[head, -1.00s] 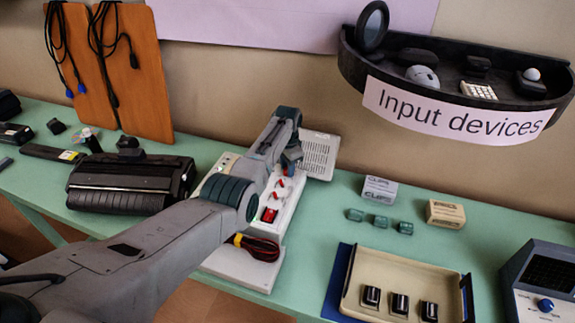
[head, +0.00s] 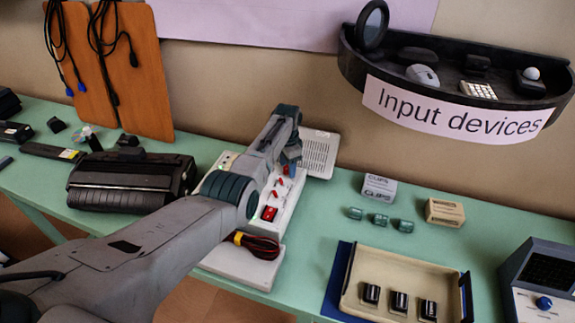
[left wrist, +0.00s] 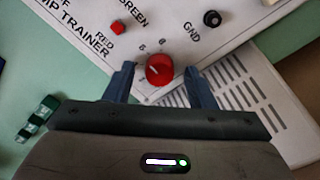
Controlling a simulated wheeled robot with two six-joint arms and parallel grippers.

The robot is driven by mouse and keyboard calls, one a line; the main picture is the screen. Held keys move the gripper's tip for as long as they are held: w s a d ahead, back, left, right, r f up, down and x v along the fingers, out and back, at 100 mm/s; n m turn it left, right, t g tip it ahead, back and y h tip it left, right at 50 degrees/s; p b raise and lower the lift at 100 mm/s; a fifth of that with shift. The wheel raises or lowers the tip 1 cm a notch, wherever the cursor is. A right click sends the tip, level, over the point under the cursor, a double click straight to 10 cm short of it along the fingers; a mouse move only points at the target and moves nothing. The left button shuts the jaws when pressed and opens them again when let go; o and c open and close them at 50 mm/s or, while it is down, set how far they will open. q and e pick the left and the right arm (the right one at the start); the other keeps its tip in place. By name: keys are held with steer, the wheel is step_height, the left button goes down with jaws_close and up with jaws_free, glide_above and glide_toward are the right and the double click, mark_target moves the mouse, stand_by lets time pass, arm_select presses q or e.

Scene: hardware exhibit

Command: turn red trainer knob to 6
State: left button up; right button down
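The red trainer knob (left wrist: 159,69) sits on the white, tilted-looking trainer panel (left wrist: 88,14) in the left wrist view. Its white pointer line points to the upper left, towards small printed numbers that are hard to read. My left gripper (left wrist: 160,82) is open, with one blue finger on each side of the knob and a visible gap on both sides. In the head view my left gripper (head: 290,157) is over the far part of the trainer (head: 283,214), and my arm hides part of it. My right gripper is not in view.
The trainer also carries a black GND terminal (left wrist: 211,18) and a red button (left wrist: 117,28). A vented grey box (head: 319,152) stands behind. Red and black leads (head: 258,244) lie at the front. A tray (head: 395,266) and small boxes are to the right.

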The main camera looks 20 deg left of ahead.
mark_target(287, 168)
arm_select(q)
step_height(287, 168, up, 11)
steer(key=b, duration=0.2)
stand_by(0.5)
steer(key=shift+s+f, duration=0.1)
steer(key=shift+f, duration=0.1)
